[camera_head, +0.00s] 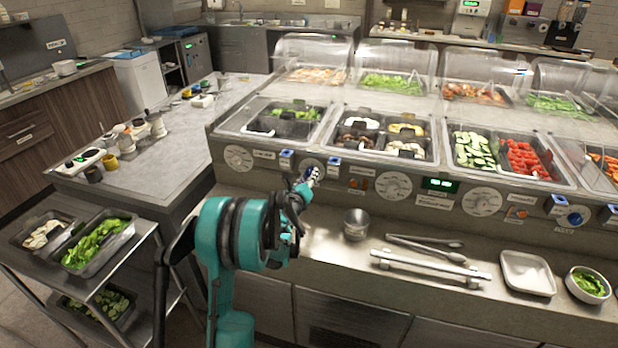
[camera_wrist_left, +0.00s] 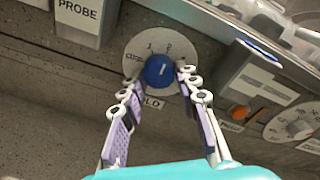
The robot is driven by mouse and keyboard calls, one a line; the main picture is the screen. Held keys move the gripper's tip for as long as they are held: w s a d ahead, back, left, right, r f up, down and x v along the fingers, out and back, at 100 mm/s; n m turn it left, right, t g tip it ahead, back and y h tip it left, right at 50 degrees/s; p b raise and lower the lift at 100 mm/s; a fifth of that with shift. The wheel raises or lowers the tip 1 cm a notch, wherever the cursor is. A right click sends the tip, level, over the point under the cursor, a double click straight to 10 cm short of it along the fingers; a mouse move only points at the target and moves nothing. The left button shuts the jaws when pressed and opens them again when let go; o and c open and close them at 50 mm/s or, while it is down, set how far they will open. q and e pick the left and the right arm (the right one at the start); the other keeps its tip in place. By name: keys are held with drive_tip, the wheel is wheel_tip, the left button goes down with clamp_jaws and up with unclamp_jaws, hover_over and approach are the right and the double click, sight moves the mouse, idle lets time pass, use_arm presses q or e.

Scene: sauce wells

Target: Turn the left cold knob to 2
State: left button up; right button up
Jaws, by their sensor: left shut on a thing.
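The left cold knob is blue with a short white mark (camera_wrist_left: 160,74). It sits on a round white dial (camera_wrist_left: 134,55) with figures 1 and 2 printed above it and a partly hidden label ending in "OLD" below. The white mark points roughly up, toward the figures; exactly which one is hard to tell. My left gripper (camera_wrist_left: 160,77) is shut on the knob, one fingertip at each side. In the head view my left gripper (camera_head: 312,176) reaches the counter front and covers most of the knob and dial. My right gripper is not in view.
White dials (camera_head: 394,186) and a green display (camera_head: 440,184) line the counter front. Another blue knob (camera_head: 575,217) is at far right. A steel cup (camera_head: 356,224), tongs (camera_head: 425,245) and a white tray (camera_head: 527,273) lie on the ledge below. A trolley (camera_head: 62,285) stands left.

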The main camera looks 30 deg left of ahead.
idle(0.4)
use_arm(q)
drive_tip(key=o, duration=1.2)
drive_tip(key=shift+c, duration=0.2)
drive_tip(key=v, duration=1.2)
drive_tip(key=shift+d, duration=0.1)
